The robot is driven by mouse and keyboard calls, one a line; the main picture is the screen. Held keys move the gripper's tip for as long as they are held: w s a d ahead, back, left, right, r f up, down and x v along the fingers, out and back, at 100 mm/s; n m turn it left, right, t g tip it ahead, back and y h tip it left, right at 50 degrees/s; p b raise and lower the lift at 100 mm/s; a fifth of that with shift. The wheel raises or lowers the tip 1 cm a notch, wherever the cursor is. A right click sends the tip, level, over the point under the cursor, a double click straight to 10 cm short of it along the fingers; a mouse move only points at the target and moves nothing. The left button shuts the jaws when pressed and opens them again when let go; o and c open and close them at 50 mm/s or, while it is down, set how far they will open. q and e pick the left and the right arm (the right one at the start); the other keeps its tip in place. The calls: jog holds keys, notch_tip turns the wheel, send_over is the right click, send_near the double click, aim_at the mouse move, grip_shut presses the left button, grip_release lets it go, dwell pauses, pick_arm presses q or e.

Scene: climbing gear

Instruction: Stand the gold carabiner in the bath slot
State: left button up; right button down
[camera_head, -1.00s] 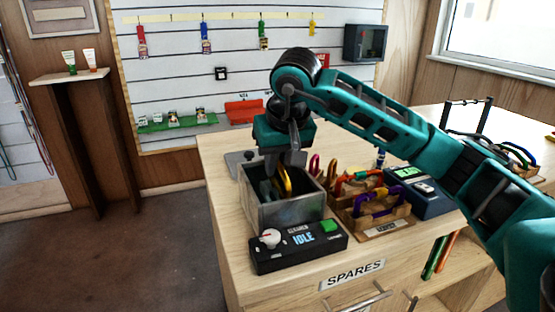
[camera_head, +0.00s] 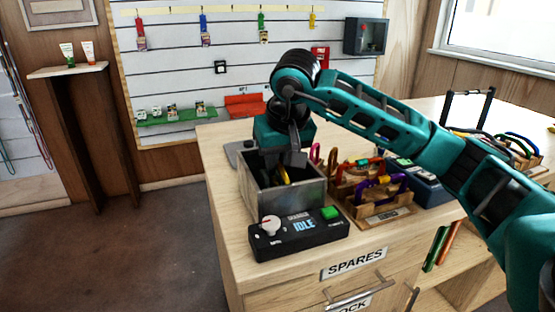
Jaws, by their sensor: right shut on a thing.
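The gold carabiner (camera_head: 285,175) is held by my right gripper (camera_head: 277,172), low inside the mouth of the grey metal bath (camera_head: 290,204). Only a small part of the carabiner shows; the bath's walls and the gripper hide the rest. The bath's slot cannot be made out from here. The bath stands near the left end of the wooden counter, behind a black control box (camera_head: 298,236) reading IDLE, with a white dial and a green button. My left gripper is not in view.
Wooden racks (camera_head: 378,207) with purple, red and pink carabiners stand right of the bath. A dark blue device (camera_head: 425,186) is beside them. A black-framed rack (camera_head: 472,104) with coloured gear is farther right.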

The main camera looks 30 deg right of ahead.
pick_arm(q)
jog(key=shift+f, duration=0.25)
pick_arm(e)
jog(key=shift+f, duration=0.35)
pick_arm(q)
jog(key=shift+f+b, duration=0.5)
jog(key=shift+b, duration=0.1)
pick_arm(e)
jog(key=shift+f, duration=0.65)
jog(key=c, duration=1)
grip_release()
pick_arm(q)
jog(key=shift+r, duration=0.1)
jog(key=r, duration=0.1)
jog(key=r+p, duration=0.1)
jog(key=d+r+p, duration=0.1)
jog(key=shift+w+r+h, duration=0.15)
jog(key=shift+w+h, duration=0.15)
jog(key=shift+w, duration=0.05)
pick_arm(e)
jog(key=v, duration=1.3)
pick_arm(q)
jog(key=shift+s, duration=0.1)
pick_arm(e)
jog(key=shift+s, duration=0.1)
